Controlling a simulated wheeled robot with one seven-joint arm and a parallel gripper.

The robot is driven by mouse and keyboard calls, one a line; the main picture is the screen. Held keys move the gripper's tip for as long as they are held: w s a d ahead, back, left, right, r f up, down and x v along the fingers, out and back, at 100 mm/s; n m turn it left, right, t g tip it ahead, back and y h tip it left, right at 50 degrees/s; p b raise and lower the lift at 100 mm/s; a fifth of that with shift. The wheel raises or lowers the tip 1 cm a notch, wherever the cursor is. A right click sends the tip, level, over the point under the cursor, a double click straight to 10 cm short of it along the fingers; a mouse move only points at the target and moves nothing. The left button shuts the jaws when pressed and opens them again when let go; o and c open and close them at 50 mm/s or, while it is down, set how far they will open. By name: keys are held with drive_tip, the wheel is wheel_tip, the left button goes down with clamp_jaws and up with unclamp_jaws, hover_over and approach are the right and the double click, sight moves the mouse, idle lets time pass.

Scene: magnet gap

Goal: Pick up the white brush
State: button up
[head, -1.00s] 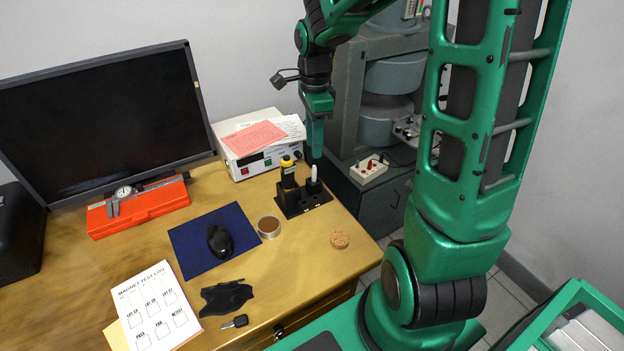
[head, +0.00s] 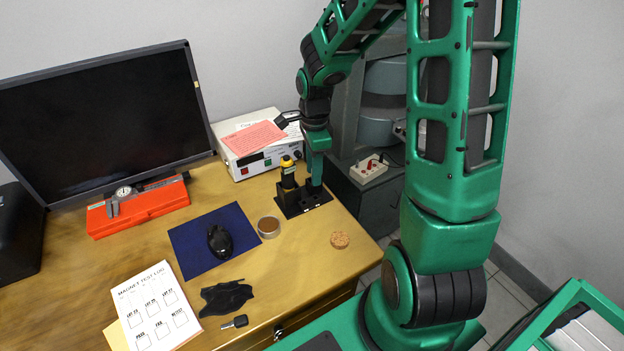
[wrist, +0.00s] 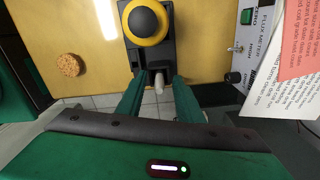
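The white brush (wrist: 159,83) shows in the wrist view as a small pale end beside the black holder (wrist: 152,56). My gripper (wrist: 158,84) is open, with one green finger on each side of the brush and visible gaps between. In the head view my gripper (head: 316,183) points down at the right part of the black holder (head: 292,211), and its fingers hide the brush. I cannot tell how deep the fingers are around it.
A white instrument box (head: 243,167) with papers is behind. A cork disc (head: 339,240) and a round tin (head: 269,226) lie in front.

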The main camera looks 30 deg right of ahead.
clamp_jaws()
drive_tip(key=shift+r, duration=0.15)
